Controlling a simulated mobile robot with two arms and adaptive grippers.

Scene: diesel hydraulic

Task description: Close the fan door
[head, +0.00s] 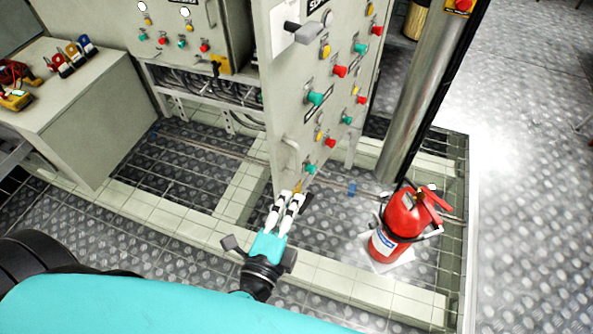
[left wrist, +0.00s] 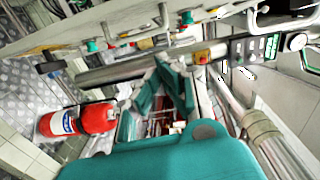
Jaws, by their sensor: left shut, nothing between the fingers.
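A tall grey panel (head: 288,110) with rows of red, teal and yellow knobs stands in the middle of the head view. It looks like a door, but no label shows that it is the fan door. It has a dark handle (head: 303,32) near the top and a pale pull handle (head: 290,158) lower down. My left gripper (head: 297,193) is shut and empty at the panel's lower front corner; I cannot tell whether it touches. In the left wrist view its teal fingers (left wrist: 175,85) lie below the sideways panel and its knobs. My right gripper is not in view.
A red fire extinguisher (head: 401,225) stands on the floor right of my left gripper. A metal column (head: 412,110) rises behind it. A grey bench (head: 75,95) with tools and a knobbed cabinet (head: 205,30) are at the left. Tread-plate floor (head: 530,170) is clear at right.

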